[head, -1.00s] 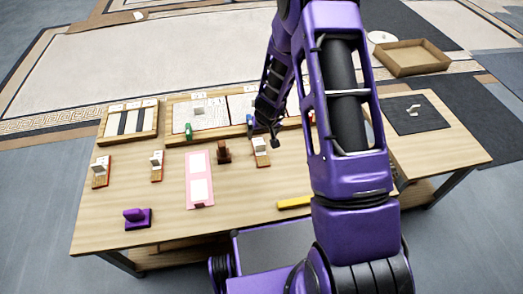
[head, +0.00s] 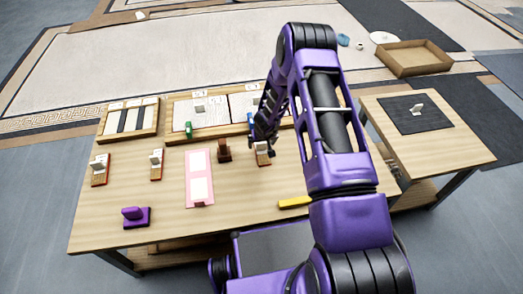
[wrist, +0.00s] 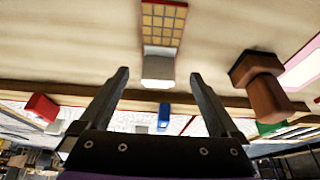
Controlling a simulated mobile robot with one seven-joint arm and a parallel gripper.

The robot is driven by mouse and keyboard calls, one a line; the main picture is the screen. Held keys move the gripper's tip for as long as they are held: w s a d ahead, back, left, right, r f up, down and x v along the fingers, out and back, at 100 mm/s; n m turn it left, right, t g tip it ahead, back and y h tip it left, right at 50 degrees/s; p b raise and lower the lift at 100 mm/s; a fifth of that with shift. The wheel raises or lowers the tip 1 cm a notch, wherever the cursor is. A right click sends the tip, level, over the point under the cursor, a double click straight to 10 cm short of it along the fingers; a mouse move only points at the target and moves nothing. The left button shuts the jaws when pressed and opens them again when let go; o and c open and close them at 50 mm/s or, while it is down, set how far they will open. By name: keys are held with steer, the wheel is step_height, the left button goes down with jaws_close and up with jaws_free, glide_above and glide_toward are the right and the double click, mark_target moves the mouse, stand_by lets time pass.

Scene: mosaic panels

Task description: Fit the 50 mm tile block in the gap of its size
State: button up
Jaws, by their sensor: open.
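A tile block (head: 262,158) with an upright white handle sits near the middle of the table. In the wrist view its white handle (wrist: 158,70) and tan gridded tile face (wrist: 163,25) show. My gripper (head: 268,149) is open over it and partly covers it. In the wrist view my gripper (wrist: 160,76) has the handle lined up between its fingertips, with no contact visible. Similar blocks stand at the far left (head: 100,168) and left of centre (head: 156,163). The panel with light mosaic fields (head: 215,113) lies behind. Size labels are too small to read.
A panel with dark strips (head: 127,120) lies back left. A brown stamp-like piece (head: 223,151), a pink board (head: 199,178), a purple piece (head: 136,217) and a yellow bar (head: 293,202) lie on the table. A dark mat (head: 405,122) lies on the right table.

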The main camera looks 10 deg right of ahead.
steer(key=shift+x, duration=1.95)
steer(key=shift+d, duration=0.1)
jaws_close()
step_height(320, 180, up, 10)
steer(key=shift+r+p, duration=0.25)
steer(key=shift+p, duration=0.85)
step_height(320, 180, up, 13)
steer(key=p, duration=0.1)
glide_above(262, 145)
steer(key=s, duration=0.7)
steer(key=s+r+p, duration=0.1)
steer(key=s+r, duration=0.6)
steer(key=s, duration=0.3)
steer(key=shift+s+r, duration=0.15)
steer(key=shift+r, duration=0.25)
